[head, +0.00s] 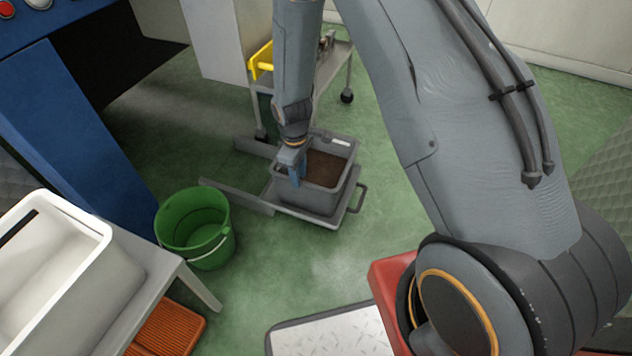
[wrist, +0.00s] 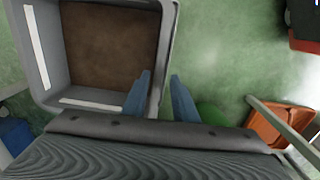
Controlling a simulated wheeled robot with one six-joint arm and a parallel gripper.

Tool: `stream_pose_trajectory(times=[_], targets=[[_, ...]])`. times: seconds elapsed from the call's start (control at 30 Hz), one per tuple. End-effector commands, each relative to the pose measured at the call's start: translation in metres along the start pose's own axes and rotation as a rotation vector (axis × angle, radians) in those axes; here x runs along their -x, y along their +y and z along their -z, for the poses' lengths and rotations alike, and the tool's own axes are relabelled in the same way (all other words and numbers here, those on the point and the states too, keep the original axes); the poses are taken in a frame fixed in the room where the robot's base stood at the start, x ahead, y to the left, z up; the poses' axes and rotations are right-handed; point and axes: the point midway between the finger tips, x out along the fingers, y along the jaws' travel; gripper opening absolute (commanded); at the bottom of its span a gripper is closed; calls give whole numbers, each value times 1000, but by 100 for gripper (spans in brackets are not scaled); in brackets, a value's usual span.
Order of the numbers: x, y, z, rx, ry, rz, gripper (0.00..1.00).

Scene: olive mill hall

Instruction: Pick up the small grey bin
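The small grey bin (head: 345,176) stands upright on a low grey wheeled platform (head: 310,217) in the head view, with brown material inside. My gripper (head: 296,178) points down at the bin's near left wall. In the wrist view the bin (wrist: 43,75) fills the upper left, with its brown bottom and pale strips on its rim showing. My gripper (wrist: 161,76) is open there, its blue fingers on either side of the bin's right wall, one over the inside and one outside. Whether either finger touches the wall I cannot tell.
A green bucket (head: 196,228) stands left of the bin. A white tub (head: 60,265) sits on a table at the lower left, with an orange crate (head: 168,330) below. A metal cart (head: 330,70) stands just behind the bin.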

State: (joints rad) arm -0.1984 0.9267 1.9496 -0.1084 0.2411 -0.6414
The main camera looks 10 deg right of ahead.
Motion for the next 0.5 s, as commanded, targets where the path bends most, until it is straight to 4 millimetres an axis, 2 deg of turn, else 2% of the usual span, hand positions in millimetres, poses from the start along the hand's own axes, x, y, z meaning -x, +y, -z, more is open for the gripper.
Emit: stream_pose_trajectory(times=[0.3,0.5], targets=[[-52,0,-1,-2,-3,2,26],[-64,1,-1,-2,-1,1,26]])
